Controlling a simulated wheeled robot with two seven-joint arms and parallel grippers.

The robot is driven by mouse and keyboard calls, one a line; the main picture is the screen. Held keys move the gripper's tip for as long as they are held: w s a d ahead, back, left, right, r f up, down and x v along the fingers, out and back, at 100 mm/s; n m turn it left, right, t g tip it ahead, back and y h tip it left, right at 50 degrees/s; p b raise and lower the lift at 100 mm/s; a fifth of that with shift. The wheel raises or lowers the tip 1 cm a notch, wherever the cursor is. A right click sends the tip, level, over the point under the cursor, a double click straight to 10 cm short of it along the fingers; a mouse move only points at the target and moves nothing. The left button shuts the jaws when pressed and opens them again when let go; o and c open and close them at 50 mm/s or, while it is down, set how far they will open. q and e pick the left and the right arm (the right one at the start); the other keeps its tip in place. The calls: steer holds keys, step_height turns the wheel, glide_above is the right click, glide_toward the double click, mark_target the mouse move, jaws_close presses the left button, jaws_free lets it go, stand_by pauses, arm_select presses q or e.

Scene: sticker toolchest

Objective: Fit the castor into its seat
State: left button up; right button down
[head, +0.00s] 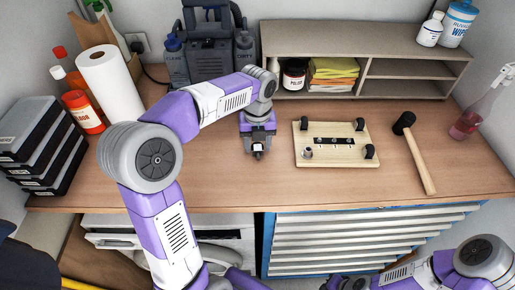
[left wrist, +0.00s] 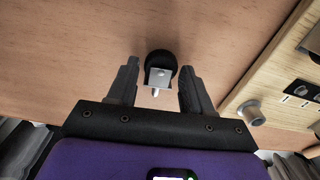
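The castor, a black wheel with a pale metal bracket and a short stem, shows between my left fingers in the left wrist view (left wrist: 160,74). My left gripper (head: 257,154) points down at the bench left of the wooden board; it also shows in the left wrist view (left wrist: 158,82). Its fingers are open on both sides of the castor, with a visible gap at each side. The board (head: 335,161) carries black castors at three corners. Its near left corner has a bare metal seat (head: 307,153), also seen in the left wrist view (left wrist: 250,112).
A mallet (head: 417,160) lies right of the board. A shelf unit (head: 400,86) stands behind, and a spray bottle (head: 470,120) is at far right. Paper towels (head: 110,82), bottles and black cases (head: 45,150) fill the left. Bench front between gripper and board is clear.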

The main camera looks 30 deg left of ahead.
arm_select(q)
steer(key=c, duration=0.7)
steer(key=shift+r, duration=0.1)
